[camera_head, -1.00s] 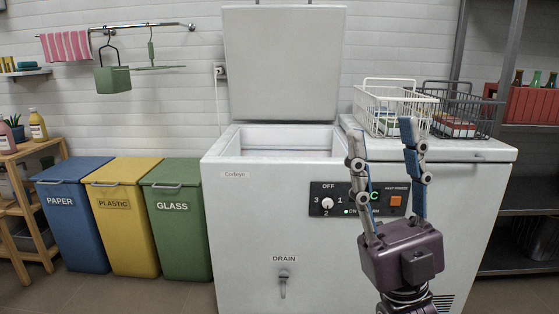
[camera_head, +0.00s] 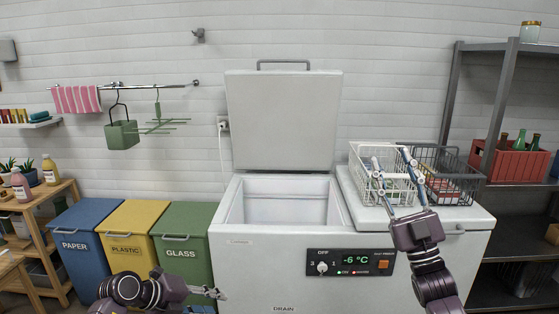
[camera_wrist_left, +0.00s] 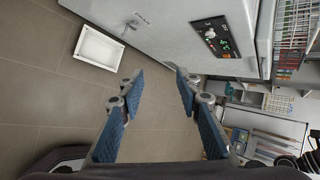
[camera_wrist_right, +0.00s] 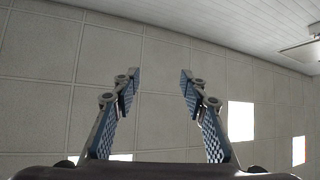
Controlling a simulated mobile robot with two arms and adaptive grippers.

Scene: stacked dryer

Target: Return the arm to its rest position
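My left gripper (camera_head: 208,293) is low in front of the freezer's left front, fingers pointing right. In the left wrist view (camera_wrist_left: 158,82) its fingers are apart with nothing between them. My right gripper (camera_head: 392,158) points up in front of the freezer's right side, overlapping the white wire basket in the picture. The right wrist view (camera_wrist_right: 158,82) shows its fingers apart and empty, with the ceiling behind. The chest freezer (camera_head: 270,252) has its left lid (camera_head: 284,120) raised; its panel reads -6 °C.
White (camera_head: 361,175) and dark (camera_head: 467,166) wire baskets stand on the freezer's closed right top. Blue, yellow and green bins (camera_head: 185,222) stand left. A metal shelf (camera_head: 520,187) is at right. A white tray (camera_wrist_left: 98,48) lies on the floor by the freezer.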

